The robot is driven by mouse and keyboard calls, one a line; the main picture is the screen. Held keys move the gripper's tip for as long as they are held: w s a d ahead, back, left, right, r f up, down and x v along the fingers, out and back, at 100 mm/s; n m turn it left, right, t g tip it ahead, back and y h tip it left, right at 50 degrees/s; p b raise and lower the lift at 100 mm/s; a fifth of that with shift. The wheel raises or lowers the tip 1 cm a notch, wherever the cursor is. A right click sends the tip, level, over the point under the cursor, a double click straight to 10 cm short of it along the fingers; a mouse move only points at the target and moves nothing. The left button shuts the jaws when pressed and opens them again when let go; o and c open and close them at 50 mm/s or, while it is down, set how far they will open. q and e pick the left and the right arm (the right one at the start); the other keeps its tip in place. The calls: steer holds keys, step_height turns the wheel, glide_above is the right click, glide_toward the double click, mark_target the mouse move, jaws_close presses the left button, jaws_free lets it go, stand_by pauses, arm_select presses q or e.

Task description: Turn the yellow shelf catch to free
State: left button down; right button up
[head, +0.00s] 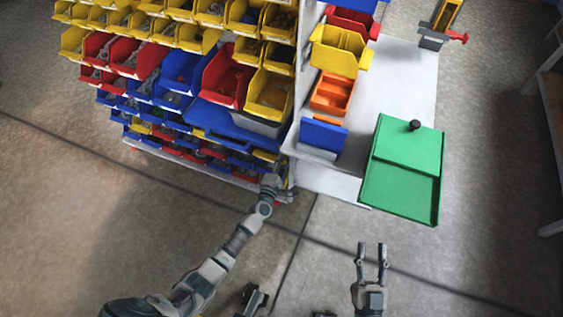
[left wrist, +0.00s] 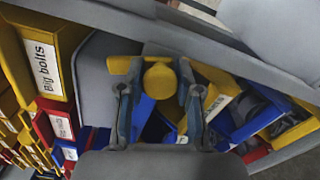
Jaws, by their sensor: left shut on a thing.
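The yellow shelf catch (left wrist: 160,80) has a round knob and a short yellow bar pointing left in the left wrist view. It sits by the grey shelf edge. My left gripper (left wrist: 157,84) has its fingers on both sides of the knob and is shut on it. In the head view my left gripper (head: 272,184) is at the lower right corner of the bin rack, and the catch is hidden there. My right gripper (head: 372,252) is open and empty over the floor, in front of the green box.
The bin rack (head: 293,130) holds many yellow, red and blue bins. A white table (head: 400,75) to its right carries a green box (head: 408,145) with a black knob, which reaches over the front edge. Labelled bins (left wrist: 42,60) crowd the left wrist view. Floor in front is clear.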

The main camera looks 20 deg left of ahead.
arm_select(q)
steer(key=shift+d+f+m+p, duration=0.15)
steer(key=shift+m+p, duration=0.3)
steer(key=shift+m, duration=1.35)
arm_select(e)
steer(key=shift+w+f+g, duration=0.15)
steer(key=shift+f+g, duration=0.35)
steer(key=shift+f, duration=0.1)
steer(key=shift+w+f+g, duration=0.15)
steer(key=shift+f+g, duration=0.35)
steer(key=shift+f, duration=0.15)
arm_select(q)
steer(key=c, duration=1)
jaws_free()
steer(key=shift+o, duration=1)
steer(key=shift+w+f, duration=0.1)
steer(key=shift+f, duration=0.05)
arm_select(e)
steer(key=shift+w+d, duration=0.15)
steer(key=shift+w, duration=0.05)
steer(key=shift+s, duration=0.1)
arm_select(q)
steer(key=shift+s, duration=0.3)
steer(key=s, duration=1.1)
steer(key=shift+s+a, duration=0.2)
